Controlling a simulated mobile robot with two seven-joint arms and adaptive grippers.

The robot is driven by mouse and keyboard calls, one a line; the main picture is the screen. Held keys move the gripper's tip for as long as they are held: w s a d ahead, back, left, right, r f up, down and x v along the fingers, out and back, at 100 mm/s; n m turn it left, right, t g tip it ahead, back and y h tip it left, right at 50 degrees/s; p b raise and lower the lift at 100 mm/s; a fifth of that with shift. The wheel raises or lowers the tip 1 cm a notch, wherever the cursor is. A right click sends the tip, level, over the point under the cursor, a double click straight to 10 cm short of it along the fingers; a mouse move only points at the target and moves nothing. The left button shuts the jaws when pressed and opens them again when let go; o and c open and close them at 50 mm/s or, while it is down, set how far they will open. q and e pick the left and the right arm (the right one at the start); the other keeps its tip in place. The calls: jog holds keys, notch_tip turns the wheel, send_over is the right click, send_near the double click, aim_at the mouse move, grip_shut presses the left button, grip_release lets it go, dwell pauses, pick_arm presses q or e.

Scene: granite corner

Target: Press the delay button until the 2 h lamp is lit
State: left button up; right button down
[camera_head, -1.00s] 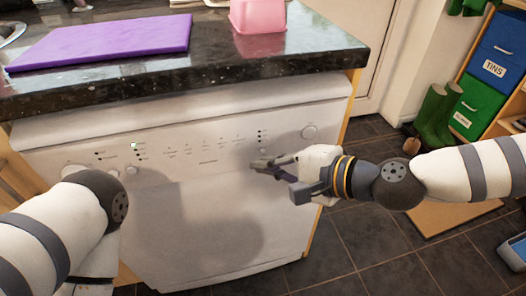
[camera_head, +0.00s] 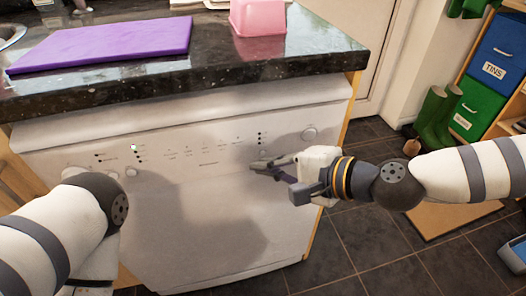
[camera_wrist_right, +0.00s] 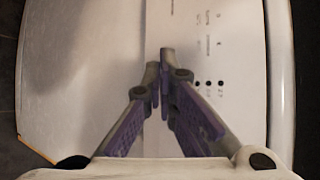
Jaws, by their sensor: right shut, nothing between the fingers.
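The white appliance (camera_head: 215,225) has a control panel along its top front. Three small delay lamps (camera_head: 260,138) stand in a column right of the panel's middle and look dark. They also show as dark dots in the right wrist view (camera_wrist_right: 208,83). My right gripper (camera_head: 254,167) is shut and empty, its tips close to the panel just below these lamps. In the wrist view its fingers (camera_wrist_right: 160,58) lie over the panel beside the lamps. The delay button cannot be made out, and I cannot tell whether the tips touch anything.
A lit lamp (camera_head: 134,147) shows in the left lamp group. A dark worktop (camera_head: 290,60) with a purple board (camera_head: 105,43) and pink tub (camera_head: 258,16) overhangs the panel. My left forearm covers the appliance's lower left.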

jog(key=shift+w, duration=0.1)
dwell(0.4)
jog(key=shift+w+a, duration=0.15)
jog(key=shift+w, duration=0.15)
jog(key=shift+w+a, duration=0.1)
jog(key=shift+w, duration=0.2)
dwell(0.5)
dwell(0.3)
jog(key=shift+s+d, duration=0.25)
jog(key=shift+s, duration=0.45)
jog(key=s, duration=0.1)
jog(key=s+d+p, duration=0.1)
jog(key=s, duration=0.2)
jog(key=shift+s+d, duration=0.25)
jog(key=shift+s, duration=0.15)
